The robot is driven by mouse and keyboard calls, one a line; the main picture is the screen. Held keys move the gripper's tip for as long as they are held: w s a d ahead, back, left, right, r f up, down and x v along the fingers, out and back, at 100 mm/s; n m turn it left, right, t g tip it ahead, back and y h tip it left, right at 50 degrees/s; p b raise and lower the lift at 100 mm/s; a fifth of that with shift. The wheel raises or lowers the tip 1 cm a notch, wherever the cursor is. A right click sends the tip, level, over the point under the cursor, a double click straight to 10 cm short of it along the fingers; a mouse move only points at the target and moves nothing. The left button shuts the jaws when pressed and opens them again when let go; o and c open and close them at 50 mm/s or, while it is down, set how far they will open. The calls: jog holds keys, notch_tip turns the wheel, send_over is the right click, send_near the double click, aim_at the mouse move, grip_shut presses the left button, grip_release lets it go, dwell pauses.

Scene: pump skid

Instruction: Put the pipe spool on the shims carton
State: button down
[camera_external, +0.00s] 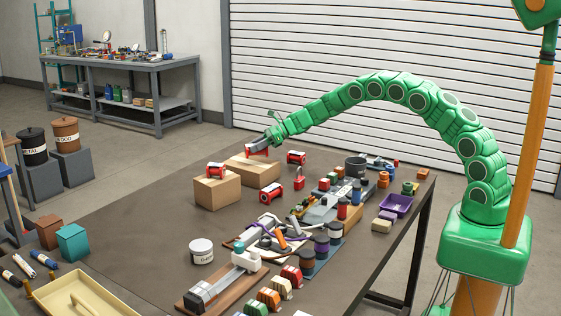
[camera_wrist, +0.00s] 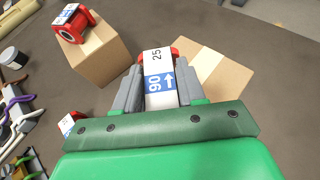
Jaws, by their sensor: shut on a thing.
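My gripper (camera_external: 262,143) is shut on a pipe spool with red flanged ends and a white and blue label (camera_wrist: 158,78), marked 90 and 25 with an arrow. The spool is held between the grey fingers (camera_wrist: 160,92) over or close to the rear cardboard carton (camera_external: 252,172), which also shows in the wrist view (camera_wrist: 222,75). I cannot tell whether it touches the carton. A second carton (camera_external: 216,194) stands at front left with another red spool (camera_external: 216,170) on top; both show in the wrist view (camera_wrist: 97,60). No carton name is readable.
More red spools stand on the table, one right of the rear carton (camera_external: 296,158) and one in front of it (camera_external: 270,193). A white tub (camera_external: 201,252), a purple tray (camera_external: 396,205) and many fittings crowd the right and front.

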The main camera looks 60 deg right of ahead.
jog(key=shift+f, duration=1.45)
jog(key=shift+f, duration=0.1)
jog(key=c, duration=0.7)
grip_release()
jog(key=shift+o, duration=0.2)
jog(key=shift+s+d+r, duration=0.1)
jog(key=shift+d+r, duration=0.05)
jog(key=shift+r, duration=0.05)
jog(key=v, duration=1.1)
jog(key=shift+s+d, duration=0.15)
jog(key=shift+s, duration=0.1)
